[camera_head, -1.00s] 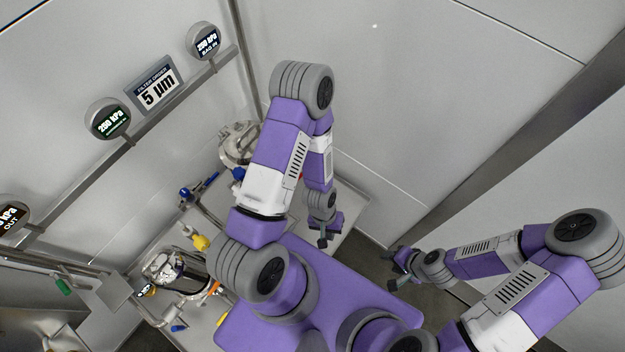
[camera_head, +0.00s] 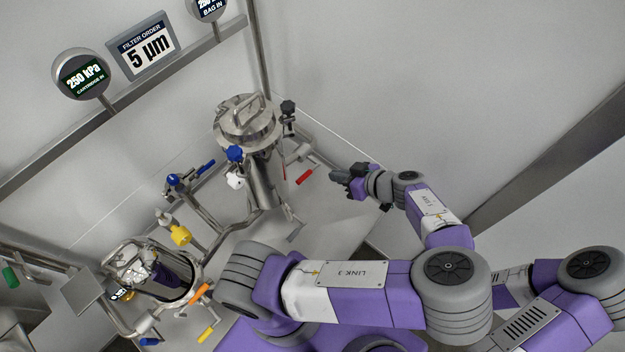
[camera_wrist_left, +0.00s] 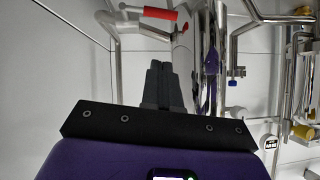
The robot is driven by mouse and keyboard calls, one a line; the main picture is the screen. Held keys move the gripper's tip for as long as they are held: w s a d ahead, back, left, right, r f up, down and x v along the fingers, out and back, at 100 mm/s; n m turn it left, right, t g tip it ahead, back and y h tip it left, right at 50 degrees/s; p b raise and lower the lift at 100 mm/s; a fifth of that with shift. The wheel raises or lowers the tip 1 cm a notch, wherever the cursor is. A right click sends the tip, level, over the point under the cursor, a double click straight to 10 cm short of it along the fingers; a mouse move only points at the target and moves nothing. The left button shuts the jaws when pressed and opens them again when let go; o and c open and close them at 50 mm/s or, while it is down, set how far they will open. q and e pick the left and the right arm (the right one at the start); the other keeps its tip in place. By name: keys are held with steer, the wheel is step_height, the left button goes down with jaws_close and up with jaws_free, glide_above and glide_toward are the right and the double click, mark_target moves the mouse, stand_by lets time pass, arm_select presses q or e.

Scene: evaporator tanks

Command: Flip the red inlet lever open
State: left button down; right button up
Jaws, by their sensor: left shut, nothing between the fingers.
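The red inlet lever (camera_head: 306,176) is a small red handle on the pipework at the right of the steel filter housing (camera_head: 262,165). In the left wrist view the red lever (camera_wrist_left: 160,13) shows at the top, lying roughly sideways on a bent pipe. My left gripper (camera_head: 336,178) is just right of the lever in the head view, apart from it. In the left wrist view its dark fingers (camera_wrist_left: 160,80) are together and empty, pointing toward the pipe below the lever. My right gripper is hidden behind my left arm.
Blue-handled (camera_head: 205,166) and yellow-handled (camera_head: 181,235) valves stand left of the housing. A second steel vessel (camera_head: 150,275) sits at lower left, with an orange handle (camera_head: 199,293) beside it. Blank wall panels (camera_head: 420,80) lie behind and right of my left gripper.

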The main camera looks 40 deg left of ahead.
arm_select(q)
steer(key=d+f+b+x, duration=0.1)
steer(key=b+x, duration=0.4)
steer(key=x, duration=0.7)
steer(key=shift+f, duration=0.65)
arm_select(e)
steer(key=shift+f, duration=2.55)
